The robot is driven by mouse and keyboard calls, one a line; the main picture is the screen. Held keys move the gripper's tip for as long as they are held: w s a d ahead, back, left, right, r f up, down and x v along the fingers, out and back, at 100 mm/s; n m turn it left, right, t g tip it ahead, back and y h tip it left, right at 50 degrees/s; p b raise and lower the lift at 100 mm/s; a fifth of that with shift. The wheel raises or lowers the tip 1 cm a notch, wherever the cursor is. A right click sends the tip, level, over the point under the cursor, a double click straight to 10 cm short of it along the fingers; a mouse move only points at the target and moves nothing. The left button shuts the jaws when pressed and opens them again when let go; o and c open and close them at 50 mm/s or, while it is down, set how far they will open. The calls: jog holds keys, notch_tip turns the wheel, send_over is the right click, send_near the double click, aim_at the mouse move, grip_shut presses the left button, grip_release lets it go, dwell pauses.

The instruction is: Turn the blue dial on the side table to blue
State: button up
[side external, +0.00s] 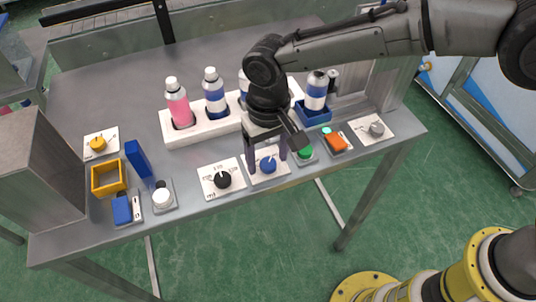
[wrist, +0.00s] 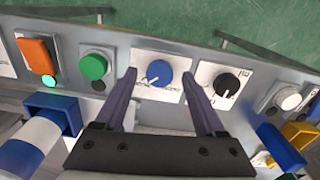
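The blue dial (side external: 268,165) sits on a white marked plate (side external: 257,177) near the table's front edge. It also shows in the wrist view (wrist: 159,72), with a white pointer line; the plate's markings are too small to read. My gripper (side external: 266,166) points down over the dial in the side view. In the wrist view my gripper (wrist: 161,75) is open, with one finger on each side of the dial. A gap shows between each finger and the dial, and nothing is held. I cannot tell the exact height of the fingertips.
A black dial (side external: 223,180) is just left of the blue one, and a green button (side external: 305,152) just right. An orange switch (side external: 336,141) and grey knob (side external: 376,129) lie farther right. Behind stands a white rack (side external: 200,130) with bottles. A blue holder (side external: 315,114) holds another bottle.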

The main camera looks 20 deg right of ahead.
aim_at(269, 162)
notch_tip(269, 162, up, 14)
jog(key=shift+f, duration=0.15)
dwell(0.6)
dwell(0.3)
jog(key=w+d+r+m+t+y, duration=0.1)
jog(key=w+d+r+m+t, duration=0.1)
jog(key=d+r, duration=0.8)
jog(key=s+d+r+m+t, duration=0.1)
jog(key=s+d+r, duration=0.1)
jog(key=d, duration=0.5)
jog(key=s+d+r+m, duration=0.1)
jog(key=s+d+r, duration=0.15)
jog(key=d, duration=0.35)
jog(key=s+d+f+t, duration=0.2)
jog(key=s+d+f, duration=0.2)
jog(key=s+d, duration=0.65)
jog(key=s+d+f+n+h, duration=0.1)
jog(key=s+d+f+n, duration=0.1)
jog(key=s+f, duration=0.5)
notch_tip(269, 162, down, 3)
jog(key=shift+s+n+t, duration=0.3)
jog(key=shift+n, duration=0.2)
